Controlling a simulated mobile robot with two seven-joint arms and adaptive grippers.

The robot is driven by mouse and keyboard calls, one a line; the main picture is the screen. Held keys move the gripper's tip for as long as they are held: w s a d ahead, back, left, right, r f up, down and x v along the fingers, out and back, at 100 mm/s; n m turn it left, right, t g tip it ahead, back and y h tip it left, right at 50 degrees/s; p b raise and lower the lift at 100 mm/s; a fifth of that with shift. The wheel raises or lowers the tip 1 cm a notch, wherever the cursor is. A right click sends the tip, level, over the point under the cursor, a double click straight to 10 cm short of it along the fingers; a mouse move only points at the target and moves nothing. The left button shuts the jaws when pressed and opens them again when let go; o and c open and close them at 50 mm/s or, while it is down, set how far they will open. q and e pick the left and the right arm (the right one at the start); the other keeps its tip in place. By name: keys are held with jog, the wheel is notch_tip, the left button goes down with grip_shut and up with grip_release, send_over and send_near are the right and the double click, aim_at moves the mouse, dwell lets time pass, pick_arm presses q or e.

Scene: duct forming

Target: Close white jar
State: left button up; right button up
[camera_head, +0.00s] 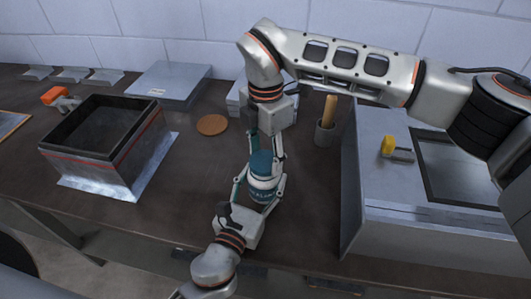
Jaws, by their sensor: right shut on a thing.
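The jar (263,187), teal with a pale band and lettering, stands upright on the dark bench near the middle. My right gripper (264,158) comes down from above and is shut on the jar's teal top. Its fingers lie on both sides and hide part of that top. My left gripper (262,185) reaches in from below, with a finger on each side of the jar's body. I cannot tell whether both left fingers touch it. The seam between the top and the body is not clear.
A brown disc (212,125) lies behind the jar. An open dark box (112,164) stands left, a grey metal case (166,84) behind. A cup (325,135) with a wooden handle and a large metal unit (368,150) stand right. The bench's front edge is close.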

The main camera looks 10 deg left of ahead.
jog(key=shift+f, duration=0.5)
pick_arm(q)
grip_shut()
pick_arm(e)
jog(key=m, duration=0.4)
jog(key=shift+s+m, duration=0.1)
jog(key=shift+m, duration=0.3)
jog(key=m, duration=0.3)
jog(key=shift+m, duration=0.3)
jog(key=m, duration=0.5)
jog(key=shift+s, duration=0.15)
jog(key=m, duration=0.4)
jog(key=shift+s+a, duration=0.1)
jog(key=shift+s, duration=0.05)
jog(key=shift+m, duration=1.1)
jog(key=o, duration=0.7)
jog(key=shift+c, duration=0.2)
